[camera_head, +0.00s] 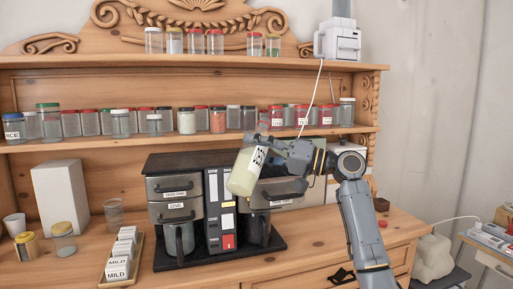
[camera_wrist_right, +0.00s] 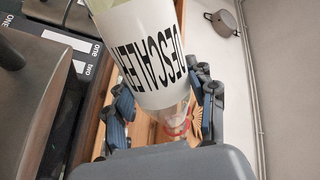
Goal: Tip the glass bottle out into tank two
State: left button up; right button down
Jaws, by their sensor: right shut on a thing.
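The glass bottle (camera_head: 241,182) has a white label with dark lettering and a yellow-green lower part. It is tilted, its yellow-green end low and to the left, in front of the coffee machine. My right gripper (camera_head: 276,147) is shut on its upper, clear end; the wrist view also shows the bottle (camera_wrist_right: 148,50) between the fingers of the gripper (camera_wrist_right: 165,118). Tank two (camera_head: 293,187), a grey drawer front with a dark handle, is right of the bottle and partly hidden by it. I cannot tell whether its top is open. My left gripper is out of view.
Tank one (camera_head: 173,187) is at the machine's left, above a glass jug (camera_head: 179,240). A box of packets (camera_head: 121,255) and a tall white box (camera_head: 61,192) stand left. Jars fill the shelf (camera_head: 350,131) above. The counter's right front is mostly clear.

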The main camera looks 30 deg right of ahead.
jog(key=shift+s+a+f+m, duration=0.15)
jog(key=shift+a+f+m, duration=0.05)
jog(key=shift+f+m, duration=0.45)
jog(key=m, duration=0.1)
jog(key=m+p, duration=0.1)
jog(key=m, duration=0.1)
jog(key=m+t, duration=0.1)
jog(key=shift+s+a+r+h, duration=0.15)
jog(key=shift+s+a+h, duration=0.15)
jog(key=shift+h, duration=0.1)
jog(key=shift+w+d+m+t+p, duration=0.3)
jog(key=shift+w+d+m+p, duration=0.1)
jog(key=shift+m+p, duration=0.5)
jog(key=shift+f, duration=0.25)
jog(key=shift+m+h, duration=0.3)
jog(key=shift+m, duration=0.35)
